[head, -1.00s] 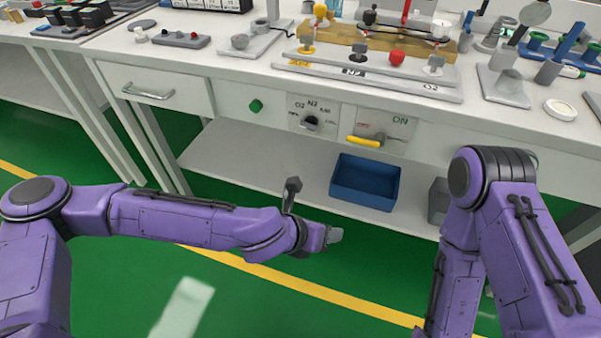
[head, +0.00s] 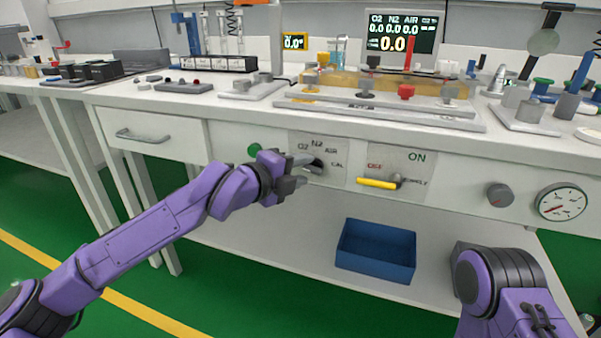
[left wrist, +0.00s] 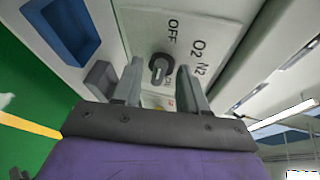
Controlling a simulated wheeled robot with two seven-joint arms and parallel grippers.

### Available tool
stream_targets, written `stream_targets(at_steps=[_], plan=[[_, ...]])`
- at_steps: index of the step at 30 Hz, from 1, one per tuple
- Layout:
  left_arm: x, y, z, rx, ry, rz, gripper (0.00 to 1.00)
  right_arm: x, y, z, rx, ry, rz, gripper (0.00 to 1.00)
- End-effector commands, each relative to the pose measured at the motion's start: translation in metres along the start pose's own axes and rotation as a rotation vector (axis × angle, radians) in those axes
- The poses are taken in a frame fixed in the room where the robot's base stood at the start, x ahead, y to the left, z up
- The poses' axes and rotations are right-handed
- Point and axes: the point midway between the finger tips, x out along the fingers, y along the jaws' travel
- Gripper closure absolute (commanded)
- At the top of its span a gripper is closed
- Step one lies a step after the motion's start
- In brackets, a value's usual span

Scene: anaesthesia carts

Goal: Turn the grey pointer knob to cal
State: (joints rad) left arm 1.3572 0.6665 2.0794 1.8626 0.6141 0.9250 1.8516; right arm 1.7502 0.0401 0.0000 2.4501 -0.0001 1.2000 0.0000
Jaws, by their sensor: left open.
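The grey pointer knob (head: 316,166) sits on a white panel (head: 333,146) on the front of the bench, with O2, N2, AIR and CAL labels around it. My left gripper (head: 303,170) is right in front of it, open, and partly covers it in the head view. In the left wrist view the dark grey knob (left wrist: 160,68) shows between the two spread fingers of my left gripper (left wrist: 162,80), with OFF, O2 and N2 printed beyond it. I cannot tell which label it points to, or whether the fingers touch it. My right gripper is out of view.
A yellow-handled lever (head: 378,184) is on the panel just right of the knob. A green button (head: 254,149) is to its left. A grey round knob (head: 500,195) and a gauge (head: 561,203) are further right. A blue bin (head: 376,263) stands on the shelf below.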

Motion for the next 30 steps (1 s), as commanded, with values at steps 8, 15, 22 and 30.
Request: stream_targets(at_steps=[8,15,22,30], plan=[[0.006,0.0,0.0,0.002,0.0,-0.001,0.58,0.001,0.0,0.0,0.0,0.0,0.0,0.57],[0.005,0.0,0.0,0.002,0.0,0.0,1.0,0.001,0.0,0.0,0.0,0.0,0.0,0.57],[0.005,-0.001,0.0,0.015,-0.003,0.005,1.0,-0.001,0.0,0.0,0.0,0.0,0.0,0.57],[0.004,-0.006,-0.001,0.123,-0.027,0.049,1.0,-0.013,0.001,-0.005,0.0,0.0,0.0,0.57]])
